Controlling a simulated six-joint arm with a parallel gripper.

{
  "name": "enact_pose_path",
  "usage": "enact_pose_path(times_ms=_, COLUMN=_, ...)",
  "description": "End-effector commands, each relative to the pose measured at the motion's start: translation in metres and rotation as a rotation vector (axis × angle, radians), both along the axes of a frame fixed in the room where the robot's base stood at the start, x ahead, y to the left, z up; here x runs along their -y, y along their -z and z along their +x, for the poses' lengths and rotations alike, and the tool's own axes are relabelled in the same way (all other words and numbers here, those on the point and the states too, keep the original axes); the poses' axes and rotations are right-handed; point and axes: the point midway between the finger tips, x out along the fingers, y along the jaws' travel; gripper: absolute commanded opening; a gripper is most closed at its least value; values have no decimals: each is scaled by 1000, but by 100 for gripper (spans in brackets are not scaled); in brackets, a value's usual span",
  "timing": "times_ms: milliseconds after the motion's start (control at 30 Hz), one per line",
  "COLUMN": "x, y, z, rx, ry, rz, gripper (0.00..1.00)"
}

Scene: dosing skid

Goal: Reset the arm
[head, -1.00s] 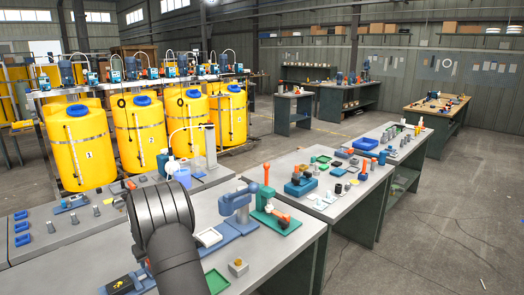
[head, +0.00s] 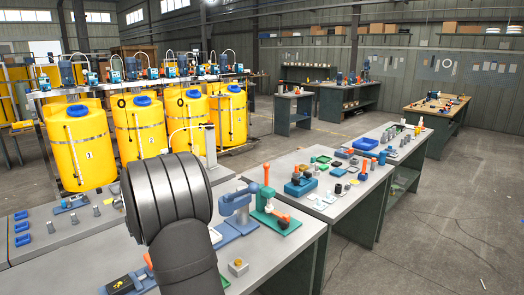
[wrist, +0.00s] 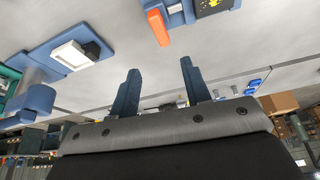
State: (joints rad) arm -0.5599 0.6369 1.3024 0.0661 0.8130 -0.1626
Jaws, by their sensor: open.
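My gripper (wrist: 160,66) shows in the wrist view with its two dark blue fingers apart and nothing between them. It is above the grey bench top (wrist: 215,45), clear of the things there. An orange handle (wrist: 158,28) and a white square tray with a black block (wrist: 72,56) lie beyond the fingertips. In the head view my dark arm fills the lower middle and hides the gripper.
A blue press-like fixture (head: 238,204) and a green stand with an orange handle (head: 272,212) stand right of my arm. A small brass-topped block (head: 238,267) sits near the bench's front. Yellow tanks (head: 138,128) stand behind. Open floor lies at right.

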Motion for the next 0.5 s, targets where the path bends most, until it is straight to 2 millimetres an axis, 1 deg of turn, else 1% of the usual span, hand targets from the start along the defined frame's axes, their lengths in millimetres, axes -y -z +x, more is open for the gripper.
enact_pose_path(times_ms=33, x=3, y=-11, z=-3, rx=2, ry=0, rz=1, gripper=44)
enact_pose_path(times_ms=100, x=6, y=-24, z=-7, rx=2, ry=0, rz=2, gripper=44)
enact_pose_path(times_ms=133, x=3, y=-14, z=-4, rx=-16, ry=17, rz=-3, gripper=44)
enact_pose_path(times_ms=200, x=-1, y=-6, z=1, rx=-41, ry=50, rz=-5, gripper=44)
enact_pose_path(times_ms=500, x=-14, y=26, z=18, rx=-139, ry=194, rz=-18, gripper=44)
